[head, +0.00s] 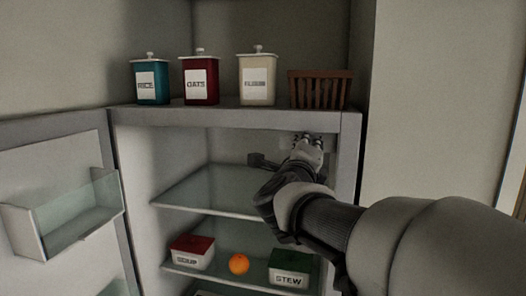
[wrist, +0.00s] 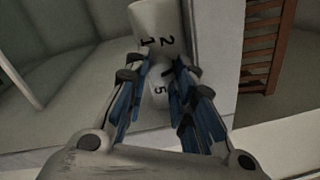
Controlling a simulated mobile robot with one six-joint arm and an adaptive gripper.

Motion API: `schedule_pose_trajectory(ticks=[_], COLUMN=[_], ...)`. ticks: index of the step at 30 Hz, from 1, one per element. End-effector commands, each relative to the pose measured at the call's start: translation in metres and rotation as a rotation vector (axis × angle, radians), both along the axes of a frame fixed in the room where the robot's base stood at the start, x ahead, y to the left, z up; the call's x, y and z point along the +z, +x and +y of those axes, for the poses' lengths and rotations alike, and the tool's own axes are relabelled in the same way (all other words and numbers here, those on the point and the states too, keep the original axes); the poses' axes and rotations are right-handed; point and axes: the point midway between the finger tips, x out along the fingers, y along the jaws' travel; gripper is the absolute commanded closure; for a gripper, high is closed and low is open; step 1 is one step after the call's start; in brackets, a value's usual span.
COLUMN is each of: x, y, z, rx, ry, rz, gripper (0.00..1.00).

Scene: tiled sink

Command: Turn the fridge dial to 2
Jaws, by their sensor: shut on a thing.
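The fridge dial (wrist: 156,18) is a pale piece with dark digits, seen between my fingers in the wrist view. The digits 1 and 2 show near its upper part, and a 5 shows lower down between the fingers. I cannot make out a pointer or the set number. My gripper (wrist: 158,72) is shut on the dial, with a finger on each side. In the head view my gripper (head: 307,146) reaches into the upper right of the open fridge (head: 230,117), under its top edge, and mostly hides the dial.
Jars of rice (head: 150,83), oats (head: 199,84) and flour (head: 257,85) and a brown basket (head: 320,89) stand on top. A red-lidded box (head: 191,252), an orange (head: 238,264) and a stew box (head: 290,273) sit on a lower shelf. The door (head: 62,140) stands open left.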

Motion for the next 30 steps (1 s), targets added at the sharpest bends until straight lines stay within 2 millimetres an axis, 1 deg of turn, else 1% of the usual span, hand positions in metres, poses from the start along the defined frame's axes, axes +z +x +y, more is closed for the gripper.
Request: schedule_pose_trajectory(ticks=[6,15,21,30], x=[0.0,0.0005,0.0005,0.0002], y=[-0.0003,-0.0003,-0.0004,-0.0004], z=[-0.0012,-0.0013,-0.0014,-0.0015], rx=[-0.001,0.0,0.0,0.0], ry=[-0.188,-0.385,-0.461,-0.5], rz=[0.062,0.126,0.151,0.164], gripper=[1.0,1.0,1.0,1.0])
